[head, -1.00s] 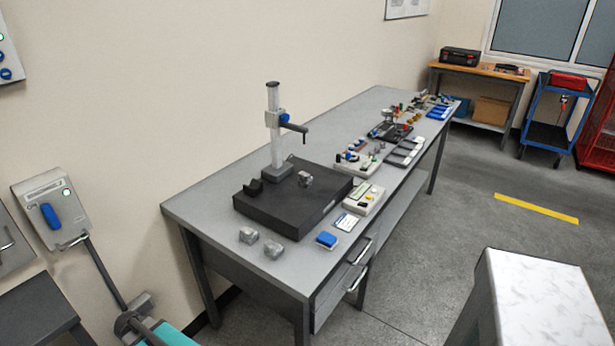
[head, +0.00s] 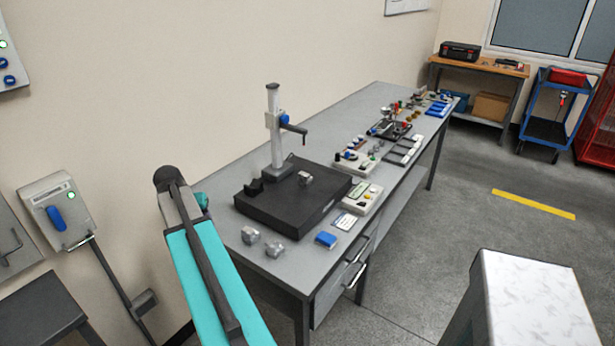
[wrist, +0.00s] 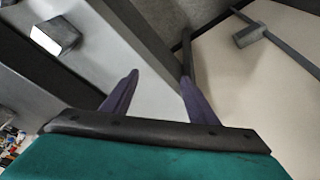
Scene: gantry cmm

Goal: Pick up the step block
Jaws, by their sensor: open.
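Several small grey metal blocks are in the head view; I cannot tell for sure which is the step block. Two sit on the bare near end of the grey bench: a left grey block (head: 250,235) and a right grey block (head: 274,249). A third grey block (head: 305,178) sits on the black surface plate (head: 300,222). My gripper (wrist: 160,76) shows in the wrist view, open, with nothing between its two fingers. A pale-faced grey block (wrist: 57,36) is at upper left there, well apart from the fingers.
A height stand (head: 276,130) rises at the back of the surface plate. A blue block (head: 326,240) and a white card (head: 344,221) lie near the front edge. Gauges and trays fill the far bench. A wall-mounted box (head: 56,215) is at left.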

